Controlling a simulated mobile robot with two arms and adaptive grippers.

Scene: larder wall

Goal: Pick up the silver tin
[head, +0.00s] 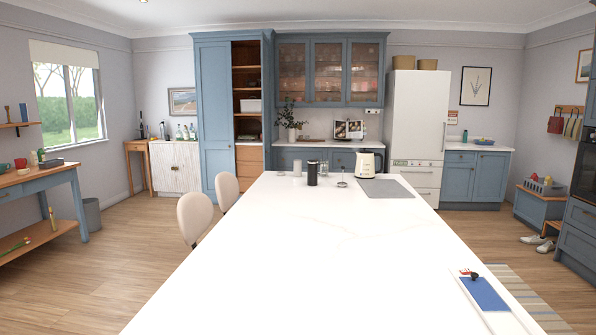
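No gripper of mine shows in the head view. I cannot make out for sure which thing is the silver tin. At the far end of the white island (310,255) a small pale grey cylinder (297,169) stands upright, left of a dark cylinder (312,174). Another small greyish item (323,168) stands partly behind the dark cylinder. To their right is a low, silvery object (342,182) with a thin upright part. All are small and far away.
A cream kettle (365,175) stands beside a grey mat (386,190) on the island. A blue-and-white tray (487,297) lies near the right edge. Two pale chairs (195,217) stand along the left side.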

